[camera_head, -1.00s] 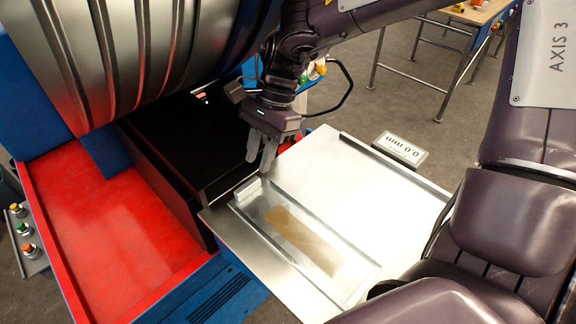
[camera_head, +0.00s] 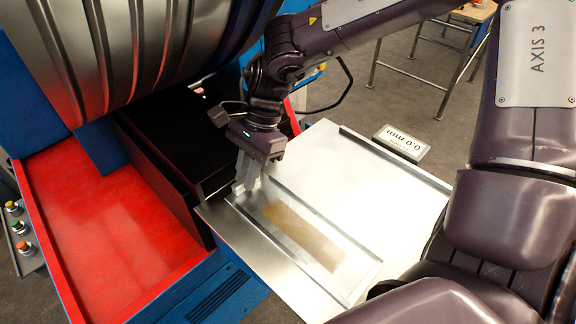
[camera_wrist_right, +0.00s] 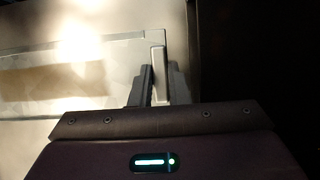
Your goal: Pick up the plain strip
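A long, pale, glassy-looking strip (camera_head: 330,245) with a tan band (camera_head: 302,236) along its middle lies flat on the metal table; I take it for the plain strip. It also shows in the right wrist view (camera_wrist_right: 112,50). A small pale block (camera_wrist_right: 158,66) stands at its end. My right gripper (camera_head: 247,176) points down at that end, its fingers (camera_wrist_right: 159,88) on either side of the block. The fingers are close to the block, but I cannot tell whether they press on it. The gripper partly hides the block in the head view. My left gripper is out of view.
The metal table (camera_head: 375,190) is bare right of the strip. A large ribbed metal duct (camera_head: 140,50) hangs at upper left, above a black block (camera_head: 165,140) and a red tray (camera_head: 110,235).

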